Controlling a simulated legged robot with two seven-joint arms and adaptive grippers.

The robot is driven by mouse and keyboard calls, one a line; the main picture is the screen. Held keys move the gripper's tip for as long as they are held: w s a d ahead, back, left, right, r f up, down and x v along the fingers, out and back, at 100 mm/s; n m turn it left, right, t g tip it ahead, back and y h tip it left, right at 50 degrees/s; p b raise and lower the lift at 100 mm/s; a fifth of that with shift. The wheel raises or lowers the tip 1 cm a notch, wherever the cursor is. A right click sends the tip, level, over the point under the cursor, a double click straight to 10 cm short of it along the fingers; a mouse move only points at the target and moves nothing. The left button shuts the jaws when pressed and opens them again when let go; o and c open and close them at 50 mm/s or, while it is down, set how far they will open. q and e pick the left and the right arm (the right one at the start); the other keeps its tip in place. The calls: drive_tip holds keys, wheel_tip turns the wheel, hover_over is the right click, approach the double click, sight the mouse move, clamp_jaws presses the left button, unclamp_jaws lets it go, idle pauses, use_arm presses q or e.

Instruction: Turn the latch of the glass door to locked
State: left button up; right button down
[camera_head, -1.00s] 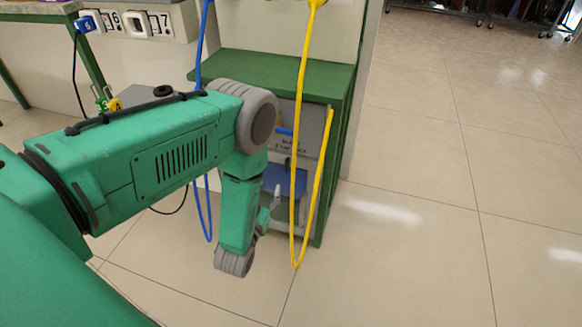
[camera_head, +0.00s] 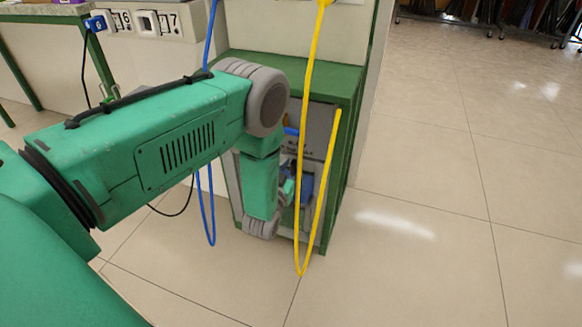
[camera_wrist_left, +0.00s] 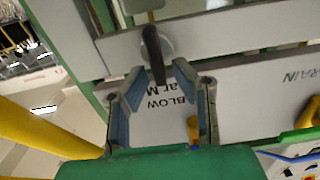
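The latch (camera_wrist_left: 156,58) shows in the left wrist view as a dark lever on a round silver base, on a pale grey bar (camera_wrist_left: 215,32) that looks like part of the door frame. My left gripper (camera_wrist_left: 152,82) is open, with one finger on each side of the lever's free end. I cannot tell whether either finger touches it. In the head view my left gripper (camera_head: 288,192) is mostly hidden behind my wrist, in front of the green cabinet (camera_head: 335,85). The latch cannot be made out there. My right gripper is not in view.
A yellow hose (camera_head: 301,200) hangs in a loop in front of the cabinet, close to my wrist. A blue hose (camera_head: 210,215) hangs to its left. The floor at right is clear.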

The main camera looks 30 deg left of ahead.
use_arm(q)
drive_tip(key=shift+d+r, duration=0.1)
drive_tip(key=shift+d, duration=0.2)
clamp_jaws()
drive_tip(key=n, duration=0.2)
drive_tip(key=a+n+p, duration=0.1)
drive_tip(key=n, duration=0.2)
drive_tip(key=shift+s+a+f+n, duration=0.15)
drive_tip(key=shift+a+f+n, duration=0.15)
drive_tip(key=n, duration=0.2)
drive_tip(key=shift+s+a+f+n, duration=0.1)
drive_tip(key=shift+a+f+n, duration=0.05)
drive_tip(key=shift+n, duration=0.25)
drive_tip(key=n, duration=0.3)
drive_tip(key=f+n+b, duration=0.1)
drive_tip(key=n, duration=0.2)
drive_tip(key=n+b, duration=0.1)
drive_tip(key=n, duration=0.2)
drive_tip(key=shift+s+a+f, duration=0.1)
drive_tip(key=shift+a+f, duration=0.15)
drive_tip(key=shift+f, duration=0.1)
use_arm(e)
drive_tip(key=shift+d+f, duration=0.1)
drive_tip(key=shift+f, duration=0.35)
use_arm(q)
drive_tip(key=shift+n, duration=0.3)
